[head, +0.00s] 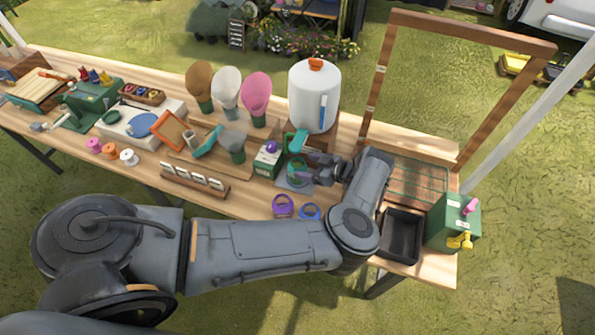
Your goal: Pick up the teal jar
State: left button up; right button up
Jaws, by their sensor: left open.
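The teal jar (296,168) appears to stand on a small grey mat in front of the white dispenser, in the head view. A teal piece (297,142) shows just above it; I cannot tell if it is part of the jar. My left gripper (312,173) is at the jar's right side with its fingers open, pointing left toward it. The fingers overlap the jar's right edge in the picture, and I cannot tell if they touch it. My right gripper is out of view.
A white dispenser (315,97) with an orange knob stands behind. A green box (267,160) is close on the left. A purple ring-shaped item (283,206) and a blue one (310,211) lie in front. A black tray (401,237) and tall wooden frame (372,85) are right.

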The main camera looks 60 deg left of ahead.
aim_at(294, 164)
pick_arm(q)
jog(key=shift+p+x, duration=0.6)
jog(key=shift+x, duration=2.85)
jog(key=c, duration=1)
jog(key=shift+o, duration=0.2)
jog(key=shift+w+d+r, duration=0.1)
